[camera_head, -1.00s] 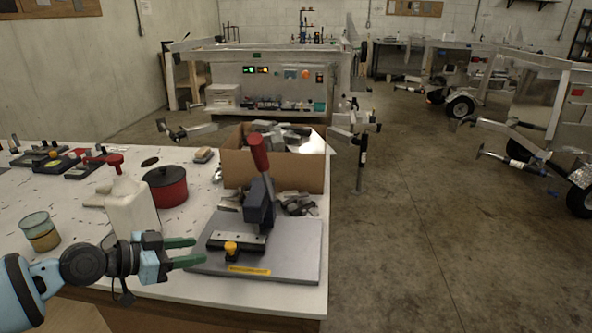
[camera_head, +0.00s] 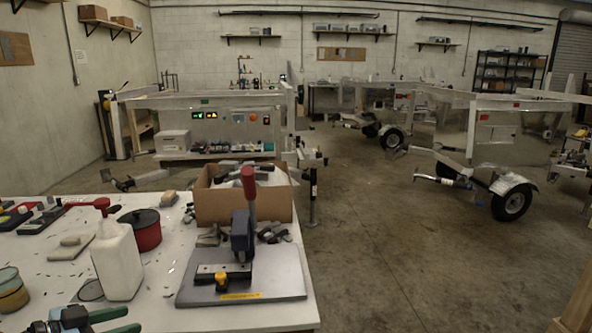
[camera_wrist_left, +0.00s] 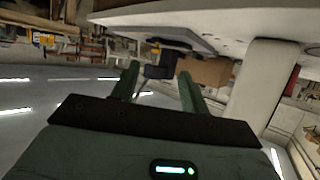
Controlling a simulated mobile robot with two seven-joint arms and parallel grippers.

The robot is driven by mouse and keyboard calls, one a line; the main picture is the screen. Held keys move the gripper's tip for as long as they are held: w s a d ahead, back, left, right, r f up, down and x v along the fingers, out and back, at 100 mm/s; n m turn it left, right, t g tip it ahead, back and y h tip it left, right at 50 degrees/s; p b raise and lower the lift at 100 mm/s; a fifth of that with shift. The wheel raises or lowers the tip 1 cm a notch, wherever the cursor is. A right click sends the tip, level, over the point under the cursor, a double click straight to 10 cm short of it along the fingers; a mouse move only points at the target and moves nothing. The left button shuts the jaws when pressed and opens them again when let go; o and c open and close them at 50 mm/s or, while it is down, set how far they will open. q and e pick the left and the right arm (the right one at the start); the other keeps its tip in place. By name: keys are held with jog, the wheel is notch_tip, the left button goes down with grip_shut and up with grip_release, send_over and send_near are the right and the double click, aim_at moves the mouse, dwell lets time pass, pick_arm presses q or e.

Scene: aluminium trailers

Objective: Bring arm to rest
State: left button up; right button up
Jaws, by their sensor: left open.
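My left gripper (camera_head: 120,321) is at the bottom left edge of the head view, with its green fingers apart and nothing between them. It is at the near edge of the white table (camera_head: 150,290), in front of the white bottle (camera_head: 118,262). Most of my left arm is cut off by the frame. In the left wrist view the gripper's two green fingers (camera_wrist_left: 160,85) are spread, and the room looks upside down. My right arm and gripper are in neither view.
A grey plate with a red-handled clamp (camera_head: 242,240) lies right of the gripper. Behind are a red pot (camera_head: 146,232) and an open cardboard box (camera_head: 240,205). A jar (camera_head: 10,292) stands at left. Open floor (camera_head: 400,250) lies right of the table.

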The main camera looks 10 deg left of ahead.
pick_arm(q)
jog(key=s+d+f+n+g+y+p, duration=0.1)
jog(key=s+d+f+p, duration=0.15)
jog(key=s+f, duration=0.55)
jog(key=s+d+f+n+y+p, duration=0.1)
jog(key=s+d+f, duration=0.3)
jog(key=s+f, duration=0.45)
jog(key=s+d+f+n+g+y+p, duration=0.1)
jog(key=s+d+f, duration=0.3)
jog(key=s, duration=0.3)
jog(key=s+d+f+n+y+p, duration=0.1)
jog(key=s+d+f+y, duration=0.1)
jog(key=s+d, duration=0.5)
jog(key=shift+s+d+f+g+p, duration=0.3)
jog(key=shift+s+f+g+p, duration=0.1)
jog(key=shift+s+f, duration=0.45)
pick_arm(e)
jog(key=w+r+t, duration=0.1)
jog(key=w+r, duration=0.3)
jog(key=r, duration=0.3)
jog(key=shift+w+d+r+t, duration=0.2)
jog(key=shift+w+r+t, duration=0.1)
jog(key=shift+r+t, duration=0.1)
pick_arm(q)
jog(key=shift+w, duration=0.1)
